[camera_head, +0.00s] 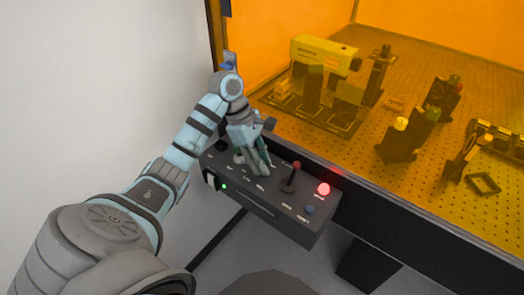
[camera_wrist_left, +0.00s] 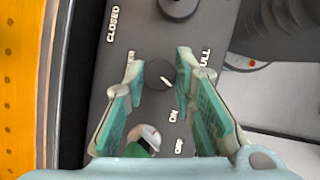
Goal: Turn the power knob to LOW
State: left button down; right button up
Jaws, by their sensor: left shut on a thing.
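The power knob (camera_wrist_left: 160,74) is a dark round knob with a short white pointer mark. In the left wrist view the mark points to the lower right, and a "FULL" label is at the upper right; another label is partly hidden behind the left finger. In the head view my left gripper (camera_head: 258,164) reaches down to the control box (camera_head: 268,210) and hides the knob. My right gripper is not in view.
The orange-windowed optical enclosure (camera_head: 420,90) stands behind.

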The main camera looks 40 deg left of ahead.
pick_arm(q)
jog(key=shift+w+r+m+p, duration=0.1)
jog(key=shift+m+p, duration=0.35)
jog(key=shift+m, duration=0.05)
jog(key=c, duration=1.3)
grip_release()
jog(key=shift+c, duration=0.2)
